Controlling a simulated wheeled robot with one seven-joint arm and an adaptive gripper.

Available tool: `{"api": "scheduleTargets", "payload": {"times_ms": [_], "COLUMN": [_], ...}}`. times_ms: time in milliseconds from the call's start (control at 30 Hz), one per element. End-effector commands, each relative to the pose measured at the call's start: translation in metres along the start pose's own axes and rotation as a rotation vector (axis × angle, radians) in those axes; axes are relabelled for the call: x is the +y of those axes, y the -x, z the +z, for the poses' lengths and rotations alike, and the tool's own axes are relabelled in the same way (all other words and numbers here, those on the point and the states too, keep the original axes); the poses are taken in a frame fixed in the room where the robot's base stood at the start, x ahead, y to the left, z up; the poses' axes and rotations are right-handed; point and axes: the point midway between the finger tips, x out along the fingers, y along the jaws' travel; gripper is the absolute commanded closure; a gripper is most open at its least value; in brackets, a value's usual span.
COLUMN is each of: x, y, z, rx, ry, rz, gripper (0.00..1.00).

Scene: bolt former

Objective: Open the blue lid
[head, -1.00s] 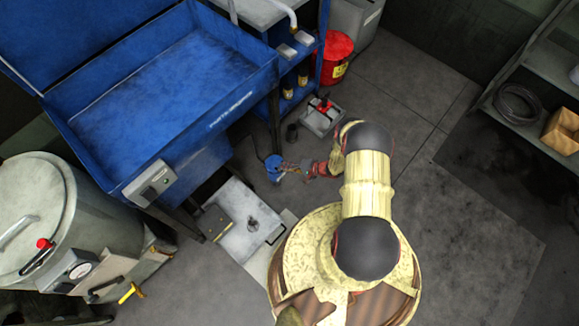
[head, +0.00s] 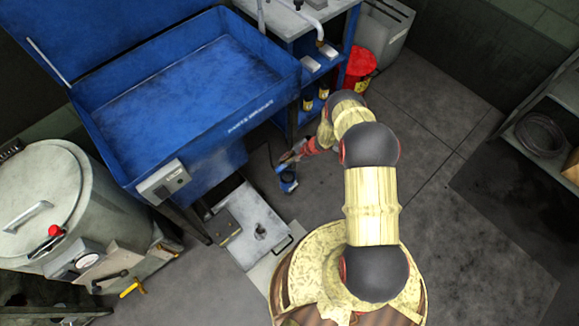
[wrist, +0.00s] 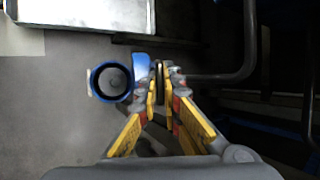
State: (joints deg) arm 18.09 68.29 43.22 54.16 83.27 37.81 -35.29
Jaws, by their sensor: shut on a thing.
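A small blue round container (wrist: 97,93) with a grey inside stands on the floor in the wrist view. It also shows as a small blue shape in the head view (head: 287,178). A blue piece, which looks like the blue lid (wrist: 142,67), lies just right of the container's rim, against my left finger. My gripper (wrist: 160,72) has its yellow-sided fingers closed together on a thin part beside the blue piece. The fingers hide most of that part. In the head view, my gripper (head: 295,153) is just behind and above the blue container.
A large blue parts washer (head: 215,115) stands behind and left. A grey metal box (head: 250,228) with a handle lies on the floor left of the container.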

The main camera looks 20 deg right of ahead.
Motion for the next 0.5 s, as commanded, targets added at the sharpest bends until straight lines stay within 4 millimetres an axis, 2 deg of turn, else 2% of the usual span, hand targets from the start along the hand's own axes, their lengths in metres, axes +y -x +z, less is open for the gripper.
{"api": "scheduleTargets", "payload": {"times_ms": [200,500], "x": [-0.015,-0.024], "y": [-0.005,-0.007], "z": [-0.002,-0.003], "rx": [-0.001,-0.001], "ry": [0.004,0.003], "rz": [-0.002,-0.003], "gripper": [1.0,1.0]}}
